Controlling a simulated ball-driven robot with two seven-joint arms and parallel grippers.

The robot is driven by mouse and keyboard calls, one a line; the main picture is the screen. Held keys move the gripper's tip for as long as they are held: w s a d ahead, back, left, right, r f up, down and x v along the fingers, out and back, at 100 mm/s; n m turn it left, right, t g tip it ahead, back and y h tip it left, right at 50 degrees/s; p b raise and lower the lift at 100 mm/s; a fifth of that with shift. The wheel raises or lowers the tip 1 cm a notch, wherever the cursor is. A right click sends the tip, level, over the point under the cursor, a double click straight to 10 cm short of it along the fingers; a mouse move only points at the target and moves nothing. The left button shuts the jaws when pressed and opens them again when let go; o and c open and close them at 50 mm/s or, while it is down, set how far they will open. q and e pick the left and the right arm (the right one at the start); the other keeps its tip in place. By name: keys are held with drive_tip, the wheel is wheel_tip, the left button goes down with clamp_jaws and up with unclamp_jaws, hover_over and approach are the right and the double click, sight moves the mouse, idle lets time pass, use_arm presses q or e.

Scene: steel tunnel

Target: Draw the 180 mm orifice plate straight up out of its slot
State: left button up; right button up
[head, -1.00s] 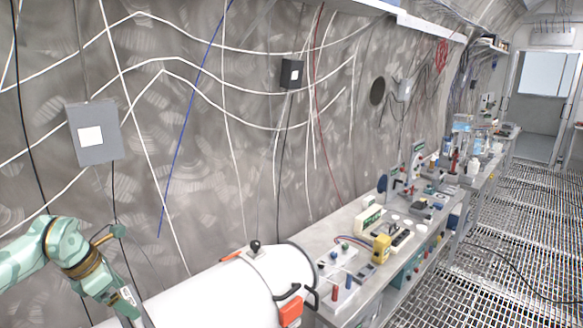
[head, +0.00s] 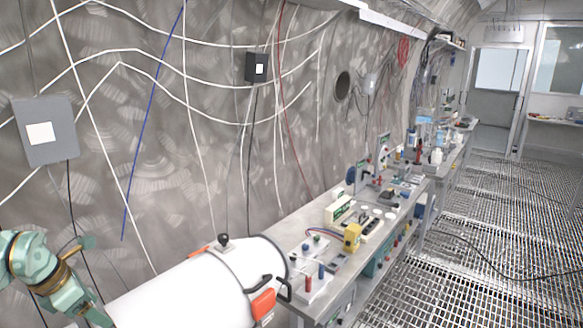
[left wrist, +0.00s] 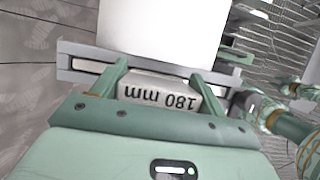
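In the left wrist view, a grey block marked "180 mm" (left wrist: 165,96), upside down, is the labelled end of the orifice plate. It sits at a long grey slotted bar (left wrist: 85,66). My left gripper (left wrist: 163,84) has one finger at each end of the block, and both appear to touch it. The rest of the plate and its depth in the slot are hidden. In the head view my left arm enters at lower left, and its gripper is cut off by the bottom edge. My right gripper does not show in the head view.
A big white cylinder (head: 190,290) with an orange box (head: 263,303) and black handles lies left of a crowded workbench (head: 290,237). Grey boxes (head: 45,132) and cables hang on the tunnel wall. The grated floor (head: 480,225) at right is open, with a black cable across it.

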use_arm(q)
drive_tip(key=shift+r, duration=0.2)
drive_tip(key=shift+w+a+r+p, duration=0.1)
drive_tip(key=shift+r+p, duration=0.45)
drive_tip(key=shift+p, duration=0.1)
drive_tip(key=shift+r+p, duration=2.6)
drive_tip(key=shift+r, duration=0.2)
wheel_tip(320, 180, up, 7)
drive_tip(key=p, duration=0.6)
drive_tip(key=shift+p, duration=0.3)
wheel_tip(320, 180, up, 7)
drive_tip(key=p, duration=0.6)
drive_tip(key=shift+r+p, duration=0.1)
drive_tip(key=shift+p, duration=0.25)
